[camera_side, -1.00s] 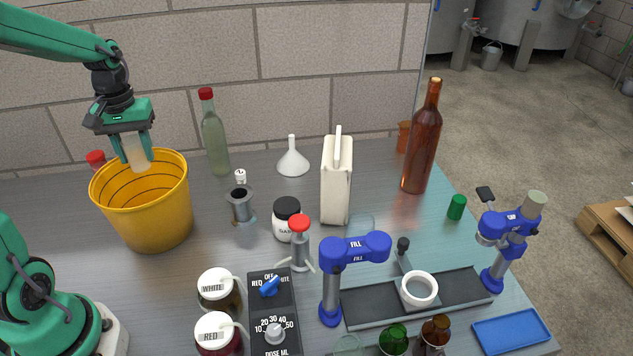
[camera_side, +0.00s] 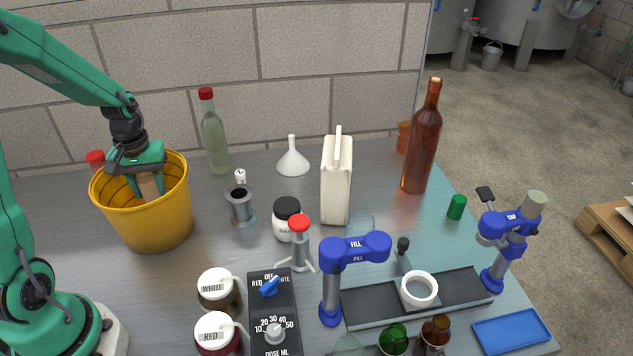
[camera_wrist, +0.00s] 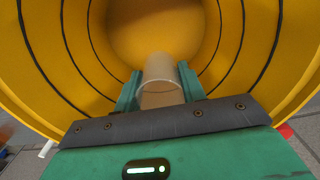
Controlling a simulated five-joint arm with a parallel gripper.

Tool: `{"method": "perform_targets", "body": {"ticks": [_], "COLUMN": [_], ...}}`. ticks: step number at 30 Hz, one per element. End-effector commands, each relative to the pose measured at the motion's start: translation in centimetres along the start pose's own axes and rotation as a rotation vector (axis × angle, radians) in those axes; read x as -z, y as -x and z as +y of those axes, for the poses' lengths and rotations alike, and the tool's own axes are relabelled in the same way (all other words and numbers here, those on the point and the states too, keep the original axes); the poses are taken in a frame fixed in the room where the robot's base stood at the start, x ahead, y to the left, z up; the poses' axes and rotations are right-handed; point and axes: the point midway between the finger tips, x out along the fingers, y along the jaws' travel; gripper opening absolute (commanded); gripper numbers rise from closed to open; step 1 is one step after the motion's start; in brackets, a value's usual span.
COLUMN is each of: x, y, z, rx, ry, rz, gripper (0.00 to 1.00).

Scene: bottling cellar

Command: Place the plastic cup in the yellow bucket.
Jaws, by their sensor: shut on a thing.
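The yellow bucket (camera_side: 152,222) stands at the left of the table, its open top facing up. My gripper (camera_side: 149,190) reaches down into it, with the fingers below the rim. It is shut on the translucent plastic cup (camera_side: 149,182), which sits between the fingers inside the bucket. In the wrist view the cup (camera_wrist: 161,84) shows between the two green fingers, with the bucket's ridged inner wall (camera_wrist: 255,45) all around. The cup's lower end is hard to make out, so I cannot tell whether it touches the bottom.
Right of the bucket stand a green bottle with a red cap (camera_side: 215,140), a grey metal cylinder (camera_side: 240,205) and a white funnel (camera_side: 292,160). A red-capped item (camera_side: 96,158) is partly hidden behind the bucket. Labelled jars (camera_side: 219,288) stand in front.

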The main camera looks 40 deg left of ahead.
Motion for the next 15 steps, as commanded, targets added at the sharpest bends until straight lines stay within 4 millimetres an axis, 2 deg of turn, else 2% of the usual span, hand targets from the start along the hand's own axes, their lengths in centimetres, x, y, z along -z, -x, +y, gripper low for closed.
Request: {"method": "perform_targets", "body": {"ticks": [3, 11, 15], "x": [0.0, 0.0, 0.0], "y": [-1.0, -1.4, -2.3], "z": [0.0, 0.0, 0.0], "rx": [0.000, 0.000, 0.001], "ry": [0.000, 0.000, 0.000], "rz": [-0.001, -0.001, -0.002], "gripper": [0.18, 0.18, 0.18]}}
